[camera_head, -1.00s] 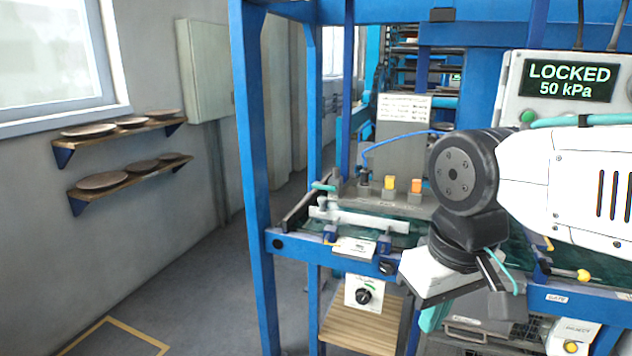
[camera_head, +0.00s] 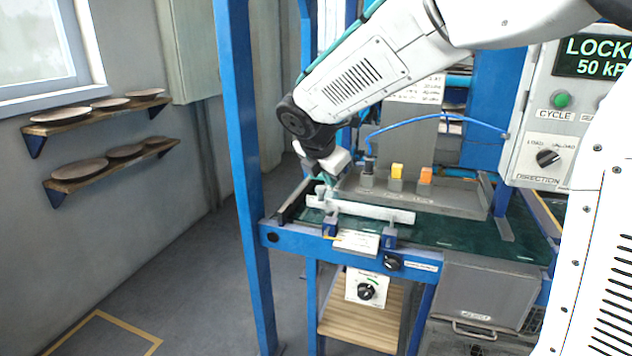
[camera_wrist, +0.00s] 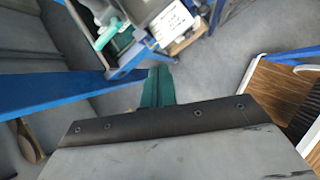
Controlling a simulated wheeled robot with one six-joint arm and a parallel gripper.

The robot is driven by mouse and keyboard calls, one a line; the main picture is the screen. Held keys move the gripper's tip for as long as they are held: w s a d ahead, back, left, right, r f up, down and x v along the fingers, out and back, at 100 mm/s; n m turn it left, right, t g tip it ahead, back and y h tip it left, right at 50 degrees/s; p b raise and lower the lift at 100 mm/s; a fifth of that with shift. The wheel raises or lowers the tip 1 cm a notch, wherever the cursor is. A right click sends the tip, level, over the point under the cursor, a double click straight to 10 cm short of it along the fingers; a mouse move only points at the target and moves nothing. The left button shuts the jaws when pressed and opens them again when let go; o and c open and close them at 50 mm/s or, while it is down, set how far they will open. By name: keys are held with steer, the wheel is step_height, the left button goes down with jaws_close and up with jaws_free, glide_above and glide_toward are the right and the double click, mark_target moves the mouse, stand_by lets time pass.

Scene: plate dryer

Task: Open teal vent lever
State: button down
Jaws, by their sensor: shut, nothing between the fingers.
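The teal vent lever sits at the left end of the white bar on the blue frame. In the head view my gripper (camera_head: 328,179) is close beside that spot and covers much of it, so I cannot separate the lever from my teal fingers there. In the wrist view my gripper's teal fingers (camera_wrist: 156,87) are together and empty. A teal handle-like part, probably the lever (camera_wrist: 109,14), shows beyond them near the top, apart from the fingertips. Whether they touch in depth is unclear.
The white bar (camera_head: 372,211) runs along the frame's front. A blue post (camera_head: 243,180) rises at the left. A control panel (camera_head: 548,140) reads "LOCK…" and 50 kPa. Wall shelves hold plates.

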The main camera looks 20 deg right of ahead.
steer(key=w+a+f+n+t, duration=0.1)
steer(key=w+a+f+n, duration=0.3)
steer(key=w, duration=0.3)
steer(key=w+d+f+n, duration=0.1)
steer(key=w+d+f, duration=0.2)
steer(key=w+d, duration=0.2)
steer(key=shift+w+f, duration=0.3)
steer(key=shift+w, duration=0.45)
steer(key=shift+a, duration=0.25)
steer(key=shift+r, duration=0.1)
